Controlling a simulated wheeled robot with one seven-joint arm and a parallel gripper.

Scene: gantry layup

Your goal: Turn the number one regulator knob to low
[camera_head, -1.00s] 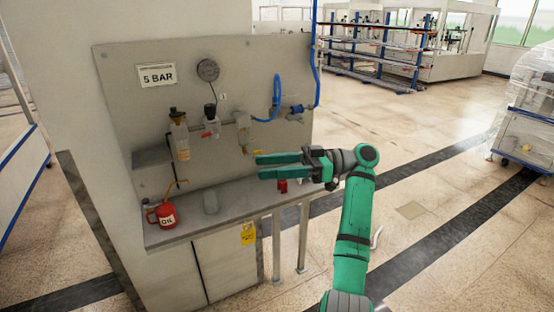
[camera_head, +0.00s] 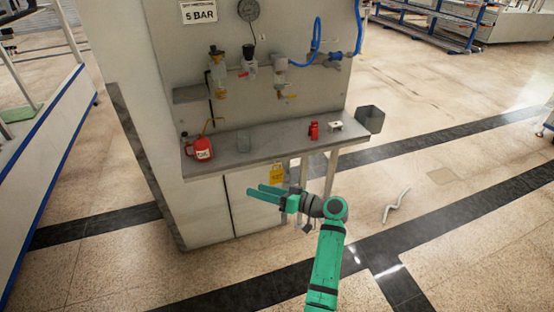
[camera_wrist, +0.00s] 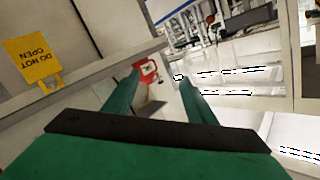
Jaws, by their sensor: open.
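In the head view a grey wall panel (camera_head: 300,100) under a "5 BAR" sign carries a row of air units. A unit with a black knob on top (camera_head: 248,50) and a small red lever is in the middle. A unit with an amber bowl (camera_head: 219,80) is left of it, and another with a yellow lever (camera_head: 281,78) is right. I cannot read a number on any of them. My green gripper (camera_head: 257,190) is open and empty, below the shelf edge and well apart from the knob. In the wrist view its fingers (camera_wrist: 158,76) stand apart; the knob is not clear there.

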